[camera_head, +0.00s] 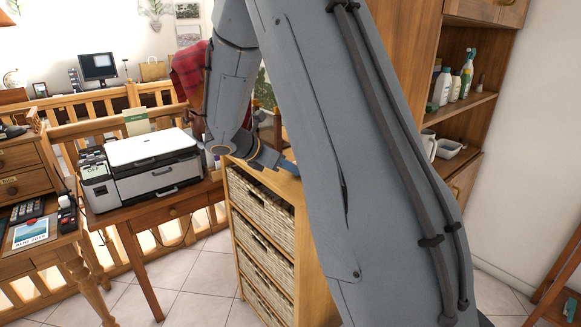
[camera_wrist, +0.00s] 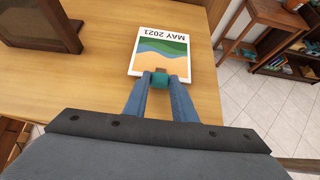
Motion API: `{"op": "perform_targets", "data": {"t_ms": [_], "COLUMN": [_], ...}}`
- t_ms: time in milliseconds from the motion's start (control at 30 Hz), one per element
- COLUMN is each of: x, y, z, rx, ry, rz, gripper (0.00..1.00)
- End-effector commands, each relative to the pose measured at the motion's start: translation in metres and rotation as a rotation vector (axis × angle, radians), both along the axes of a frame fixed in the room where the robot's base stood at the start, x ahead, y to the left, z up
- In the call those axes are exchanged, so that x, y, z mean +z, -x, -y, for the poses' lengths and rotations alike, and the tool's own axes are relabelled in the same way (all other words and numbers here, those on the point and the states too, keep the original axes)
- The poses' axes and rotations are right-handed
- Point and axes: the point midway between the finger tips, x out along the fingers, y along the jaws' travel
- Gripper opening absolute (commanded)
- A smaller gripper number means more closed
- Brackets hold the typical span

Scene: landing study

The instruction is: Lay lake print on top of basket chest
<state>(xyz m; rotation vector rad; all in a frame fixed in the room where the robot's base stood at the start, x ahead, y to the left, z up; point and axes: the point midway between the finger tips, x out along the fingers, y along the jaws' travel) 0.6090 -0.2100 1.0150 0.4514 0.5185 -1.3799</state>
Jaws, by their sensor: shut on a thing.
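A small print (camera_wrist: 161,50) marked MAY 2021, with green, blue and sand-coloured bands, is at my fingertips; I take it to be the lake print. My gripper (camera_wrist: 161,80) is shut on it by a small teal piece at its near edge. The print lies flat over the wooden top (camera_wrist: 100,85) of the basket chest; whether it touches cannot be told. In the head view the basket chest (camera_head: 262,211) stands in the middle with several woven drawers. My arm hides much of its top and the print there.
A dark frame (camera_wrist: 42,22) stands on the chest top at the left. A printer (camera_head: 155,165) is on the desk beside the chest. Another print (camera_head: 31,232), marked AUG 2019, lies on the left desk. Shelves (camera_head: 460,105) stand behind at right.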

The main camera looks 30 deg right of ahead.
Motion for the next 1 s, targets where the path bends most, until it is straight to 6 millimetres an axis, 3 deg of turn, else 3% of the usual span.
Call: {"op": "perform_targets", "data": {"t_ms": [467,833,867,967,1000], "x": [0.001,-0.01,-0.009,-0.009,-0.009], "y": [0.0,0.0,0.0,0.0,0.0], "z": [-0.001,-0.001,-0.001,-0.001,-0.001], "rx": [0.0,0.0,0.0,0.0,0.0], "ry": [0.0,0.0,0.0,0.0,0.0], "rz": [0.0,0.0,0.0,0.0,0.0], "gripper": [0.0,0.0,0.29,0.46,0.46]}}
